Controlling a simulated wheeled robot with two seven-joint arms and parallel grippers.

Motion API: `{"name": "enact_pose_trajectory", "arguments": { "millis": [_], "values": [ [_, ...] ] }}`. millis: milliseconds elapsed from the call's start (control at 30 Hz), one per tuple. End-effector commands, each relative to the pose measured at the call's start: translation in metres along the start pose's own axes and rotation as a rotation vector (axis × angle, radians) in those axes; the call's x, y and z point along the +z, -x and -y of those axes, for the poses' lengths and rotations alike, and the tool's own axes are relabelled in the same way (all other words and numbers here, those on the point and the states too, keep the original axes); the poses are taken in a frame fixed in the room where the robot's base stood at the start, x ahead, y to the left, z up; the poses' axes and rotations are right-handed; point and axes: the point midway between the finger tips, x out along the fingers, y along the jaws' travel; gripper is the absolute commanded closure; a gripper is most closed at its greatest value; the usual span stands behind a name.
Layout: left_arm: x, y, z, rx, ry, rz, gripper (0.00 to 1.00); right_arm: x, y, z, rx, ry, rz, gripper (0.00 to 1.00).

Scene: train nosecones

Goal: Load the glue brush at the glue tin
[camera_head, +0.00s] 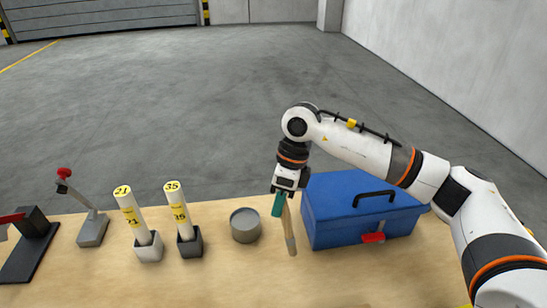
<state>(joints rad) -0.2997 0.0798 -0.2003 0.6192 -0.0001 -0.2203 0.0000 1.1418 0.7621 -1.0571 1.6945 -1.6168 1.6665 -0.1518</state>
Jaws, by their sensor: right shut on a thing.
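The glue tin (245,225) is a round grey open can standing on the wooden table, left of my right gripper. What fills it cannot be made out. My right gripper (282,194) points down and is shut on the glue brush (289,232). The brush's wood-coloured length hangs down, slightly tilted, to the right of the tin and apart from it. A teal piece (278,205) shows at the fingers; whether it belongs to the brush or the gripper is unclear. My left gripper is out of view.
A blue toolbox (335,222) with a black handle and red latch stands close right of the brush. White tubes marked 21 (131,213) and 35 (177,206) stand in small holders left of the tin. A red-knobbed lever device (93,228) and a black-based device (31,250) are at far left.

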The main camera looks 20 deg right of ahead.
Motion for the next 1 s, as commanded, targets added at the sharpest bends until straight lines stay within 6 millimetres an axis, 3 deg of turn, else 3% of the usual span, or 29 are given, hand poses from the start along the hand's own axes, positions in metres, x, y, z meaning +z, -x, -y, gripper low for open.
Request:
{"name": "enact_pose_trajectory", "arguments": {
  "millis": [300, 600, 800, 1000],
  "values": [
    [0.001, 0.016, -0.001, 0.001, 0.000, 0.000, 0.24, -0.020, 0.021, -0.033, 0.031, -0.895, -0.140, 1.00],
    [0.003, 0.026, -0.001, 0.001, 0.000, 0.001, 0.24, -0.034, 0.041, -0.061, 0.017, -1.632, -0.350, 1.00],
    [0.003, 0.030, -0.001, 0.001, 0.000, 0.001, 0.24, -0.038, 0.049, -0.073, 0.007, -1.907, -0.457, 1.00],
    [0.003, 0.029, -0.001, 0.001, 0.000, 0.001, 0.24, -0.039, 0.049, -0.077, 0.003, -1.991, -0.493, 1.00]
  ]
}}
